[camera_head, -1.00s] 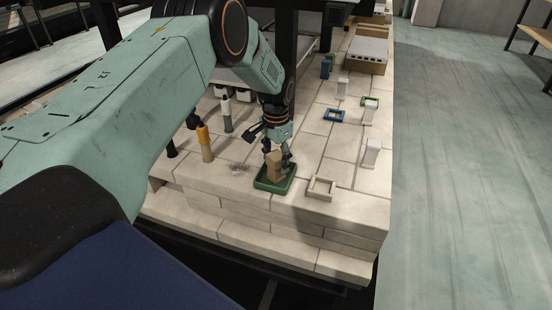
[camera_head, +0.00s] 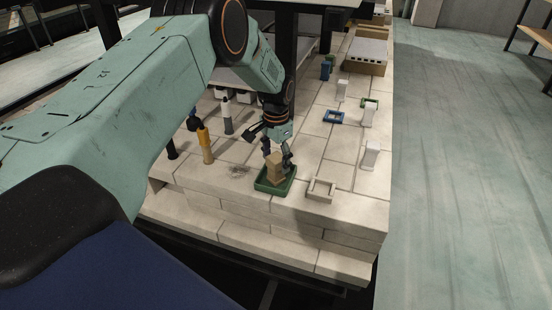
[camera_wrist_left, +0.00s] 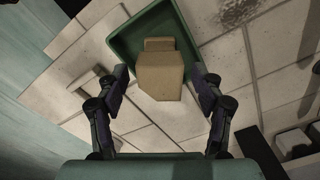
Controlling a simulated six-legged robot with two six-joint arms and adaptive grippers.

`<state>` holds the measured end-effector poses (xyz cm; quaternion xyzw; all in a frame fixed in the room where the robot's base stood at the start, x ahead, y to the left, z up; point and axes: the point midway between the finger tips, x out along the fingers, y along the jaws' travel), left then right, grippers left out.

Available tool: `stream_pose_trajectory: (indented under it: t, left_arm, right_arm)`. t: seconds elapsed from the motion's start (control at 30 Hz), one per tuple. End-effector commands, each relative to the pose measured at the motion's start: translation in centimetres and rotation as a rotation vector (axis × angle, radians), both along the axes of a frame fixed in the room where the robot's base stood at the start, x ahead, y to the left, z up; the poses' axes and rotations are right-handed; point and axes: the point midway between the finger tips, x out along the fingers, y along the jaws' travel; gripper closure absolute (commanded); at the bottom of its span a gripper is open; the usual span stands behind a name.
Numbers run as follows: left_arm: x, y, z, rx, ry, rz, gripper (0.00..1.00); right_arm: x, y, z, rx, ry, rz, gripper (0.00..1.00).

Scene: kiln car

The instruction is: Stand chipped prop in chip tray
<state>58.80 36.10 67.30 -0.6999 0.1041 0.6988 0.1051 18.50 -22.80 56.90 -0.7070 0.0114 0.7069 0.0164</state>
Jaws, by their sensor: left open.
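A tan block-like prop (camera_head: 275,168) stands upright in a green tray (camera_head: 262,187) near the front of the pale brick deck. In the left wrist view the prop (camera_wrist_left: 160,78) has a step at one end and sits inside the tray's rim (camera_wrist_left: 122,42). My left gripper (camera_head: 283,159) is just behind the prop, over the tray. In the left wrist view my left gripper (camera_wrist_left: 160,72) is open, with a finger on each side of the prop and visible gaps between. My right gripper is not in view.
A yellow-brown post (camera_head: 206,146) and a grey-white post (camera_head: 227,116) stand to the left.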

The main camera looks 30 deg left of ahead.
Motion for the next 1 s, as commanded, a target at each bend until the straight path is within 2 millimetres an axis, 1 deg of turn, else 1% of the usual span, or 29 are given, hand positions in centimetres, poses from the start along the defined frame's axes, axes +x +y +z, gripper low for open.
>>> stream_pose_trajectory:
  t: [1.0]
  left_arm:
    - [0.0, 0.0, 3.6, 0.0, 0.0, 0.001, 0.33]
  right_arm:
    - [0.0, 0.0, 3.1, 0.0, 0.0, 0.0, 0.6]
